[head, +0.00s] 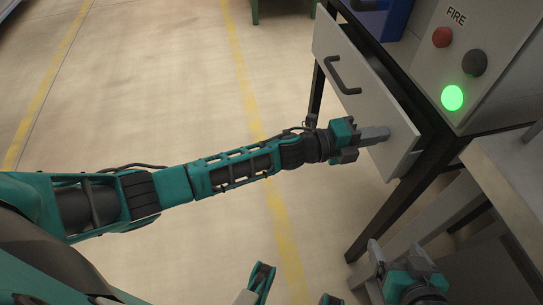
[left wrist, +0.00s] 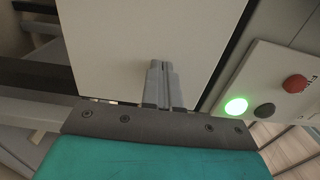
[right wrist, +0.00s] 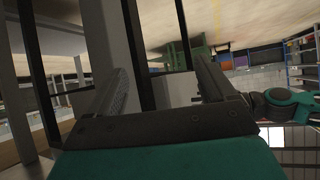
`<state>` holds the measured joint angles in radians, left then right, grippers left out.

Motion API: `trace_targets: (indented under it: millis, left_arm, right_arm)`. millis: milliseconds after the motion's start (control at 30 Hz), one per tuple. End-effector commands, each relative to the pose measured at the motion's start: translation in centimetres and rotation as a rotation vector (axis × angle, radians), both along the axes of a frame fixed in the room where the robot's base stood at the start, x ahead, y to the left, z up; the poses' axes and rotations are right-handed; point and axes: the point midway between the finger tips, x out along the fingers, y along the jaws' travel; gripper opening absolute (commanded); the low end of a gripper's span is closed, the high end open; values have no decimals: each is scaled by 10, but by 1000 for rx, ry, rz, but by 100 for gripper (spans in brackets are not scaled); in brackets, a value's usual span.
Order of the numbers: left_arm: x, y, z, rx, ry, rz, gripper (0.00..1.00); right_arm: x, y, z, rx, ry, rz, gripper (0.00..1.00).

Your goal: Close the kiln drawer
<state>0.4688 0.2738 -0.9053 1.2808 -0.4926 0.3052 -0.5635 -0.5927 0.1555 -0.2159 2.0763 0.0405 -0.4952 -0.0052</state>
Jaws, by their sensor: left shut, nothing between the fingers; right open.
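The kiln drawer has a pale front panel (head: 355,90) with a dark bar handle (head: 342,75) toward its upper left in the head view. The panel stands out from the dark frame (head: 405,200), so the drawer is partly open. My left gripper (head: 385,134) is shut and empty, its fingertips at the panel's lower right part, away from the handle. In the left wrist view the closed fingers (left wrist: 162,75) lie against or just before the pale panel (left wrist: 135,35); contact is unclear. My right gripper (right wrist: 160,85) is open and empty, low at the right beside the frame.
A control box (head: 490,60) marked FIRE carries a red button (head: 442,37), a dark button (head: 474,63) and a lit green button (head: 452,98). A grey table (head: 510,165) stands at the right. The floor left of the drawer is clear.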

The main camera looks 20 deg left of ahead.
Motion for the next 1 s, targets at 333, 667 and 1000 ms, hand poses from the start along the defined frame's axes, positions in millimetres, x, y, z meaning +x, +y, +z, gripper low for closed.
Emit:
trace_targets:
  millis: [333, 667, 1000]
  left_arm:
    - [23, -35, -1, -1, 1, 0, 0]
    - [27, -40, 2, -1, -1, 3, 0]
    - [29, -38, 4, -1, -3, 5, 0]
  right_arm:
    - [6, 9, -2, 24, -7, 1, 84]
    - [6, 10, 1, 25, -10, 4, 84]
    - [6, 9, 1, 20, -11, 8, 84]
